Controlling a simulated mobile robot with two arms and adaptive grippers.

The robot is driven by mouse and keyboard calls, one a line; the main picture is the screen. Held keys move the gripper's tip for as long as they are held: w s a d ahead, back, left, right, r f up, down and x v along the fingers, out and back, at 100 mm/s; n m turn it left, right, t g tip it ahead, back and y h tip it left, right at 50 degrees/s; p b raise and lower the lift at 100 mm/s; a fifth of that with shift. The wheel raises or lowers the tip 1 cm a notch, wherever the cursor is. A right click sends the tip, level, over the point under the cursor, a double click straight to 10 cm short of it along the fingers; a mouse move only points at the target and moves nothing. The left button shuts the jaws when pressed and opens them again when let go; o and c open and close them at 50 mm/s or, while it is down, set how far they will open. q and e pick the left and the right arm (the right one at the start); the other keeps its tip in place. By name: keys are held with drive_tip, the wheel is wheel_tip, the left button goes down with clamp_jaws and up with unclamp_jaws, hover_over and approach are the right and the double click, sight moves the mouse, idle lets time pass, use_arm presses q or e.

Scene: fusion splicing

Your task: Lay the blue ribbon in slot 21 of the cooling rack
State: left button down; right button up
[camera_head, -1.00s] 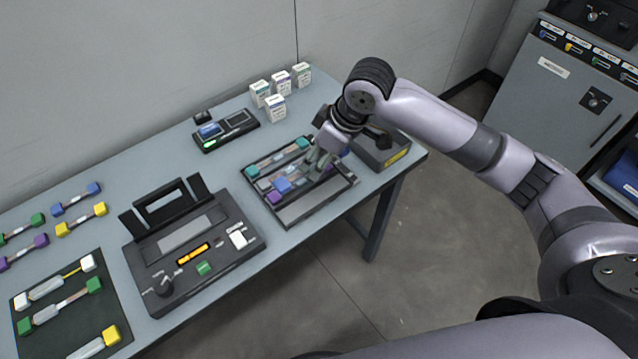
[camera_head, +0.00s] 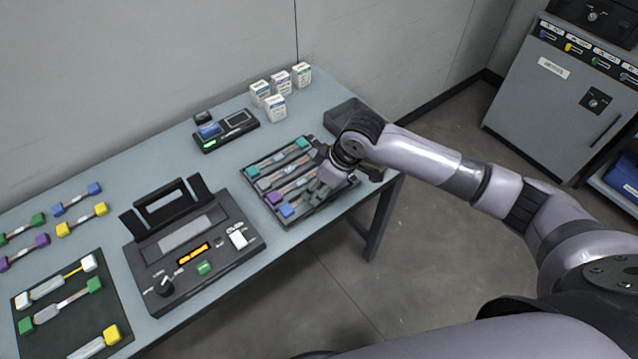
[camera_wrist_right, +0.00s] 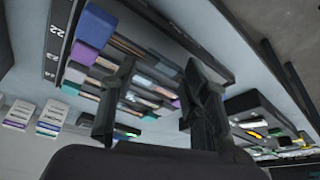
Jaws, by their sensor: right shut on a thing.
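The dark cooling rack (camera_head: 291,225) lies on the table and holds several ribbons side by side. In the right wrist view the blue end block (camera_wrist_right: 95,28) is near the label 22, and my right gripper's fingers (camera_wrist_right: 160,75) stand over the ribbons. I cannot tell whether the ribbon is fully seated. My left gripper is not in view.
The splicer (camera_head: 190,250) stands left of the rack. A small device with a screen (camera_head: 226,130) and several white boxes (camera_head: 275,107) are behind it. A grey bin (camera_head: 345,118) is behind my right wrist. More ribbons (camera_head: 76,198) lie at the table's left.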

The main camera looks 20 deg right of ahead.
drive_tip(key=shift+f, duration=0.3)
drive_tip(key=shift+f, duration=0.3)
drive_tip(key=o, duration=1.2)
drive_tip(key=shift+c, duration=0.2)
drive_tip(key=shift+r, duration=0.1)
drive_tip(key=shift+r, duration=0.25)
drive_tip(key=v, duration=1.2)
drive_tip(key=shift+r, duration=0.3)
